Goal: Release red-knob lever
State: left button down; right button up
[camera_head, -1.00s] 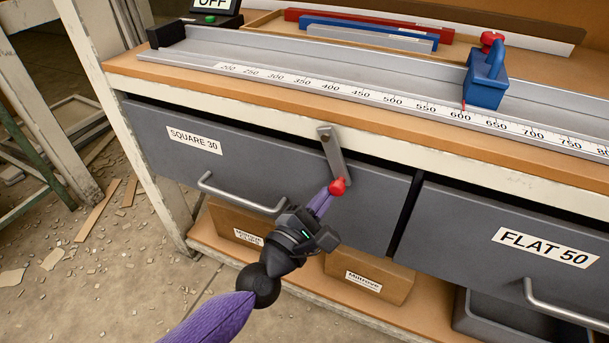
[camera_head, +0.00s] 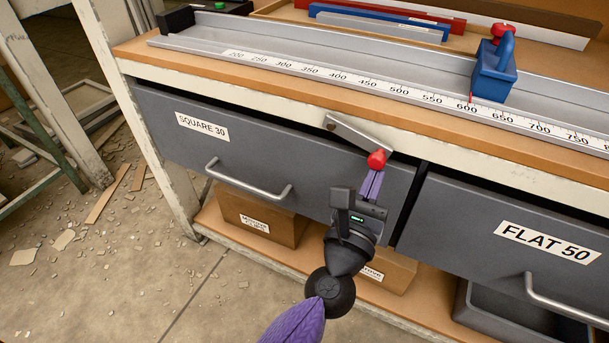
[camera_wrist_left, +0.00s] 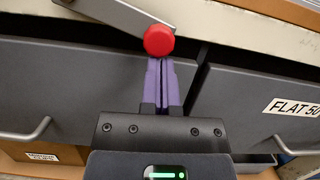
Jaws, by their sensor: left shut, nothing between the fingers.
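The lever (camera_head: 350,131) is a flat grey metal bar pivoted on the bench's front edge above the drawer marked SQUARE 30. It slants down to the right and ends in a red knob (camera_head: 376,160). The lever (camera_wrist_left: 112,15) and red knob (camera_wrist_left: 159,40) also show at the top of the left wrist view. My left gripper (camera_head: 372,176) has purple fingers that are shut and empty. Their tips (camera_wrist_left: 161,62) are right at the knob's lower side; I cannot tell for certain whether they touch. My right gripper is not in view.
The grey SQUARE 30 drawer (camera_head: 160,142) with a bar handle lies behind my gripper. The FLAT 50 drawer (camera_head: 460,215) is to the right. A metal ruler rail (camera_head: 400,75) with a blue stop (camera_head: 493,78) runs along the bench top. Cardboard boxes (camera_head: 245,213) sit on the shelf below.

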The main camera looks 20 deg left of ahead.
pick_arm(q)
jog(key=shift+d+r+p, duration=0.2)
jog(key=shift+r+p, duration=0.15)
jog(key=shift+r, duration=0.2)
jog(key=shift+d+r+p, duration=0.2)
jog(key=shift+r+p, duration=0.15)
jog(key=shift+r, duration=0.2)
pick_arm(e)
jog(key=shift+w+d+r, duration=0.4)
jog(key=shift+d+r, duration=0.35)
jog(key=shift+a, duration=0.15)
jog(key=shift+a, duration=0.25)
pick_arm(q)
jog(key=f+b, duration=0.2)
jog(key=d+f+b, duration=0.1)
jog(key=f+b, duration=0.1)
jog(key=shift+w+f, duration=0.1)
jog(key=shift+f, duration=0.2)
jog(key=r+b+v, duration=0.1)
jog(key=v, duration=0.9)
jog(key=shift+d, duration=0.3)
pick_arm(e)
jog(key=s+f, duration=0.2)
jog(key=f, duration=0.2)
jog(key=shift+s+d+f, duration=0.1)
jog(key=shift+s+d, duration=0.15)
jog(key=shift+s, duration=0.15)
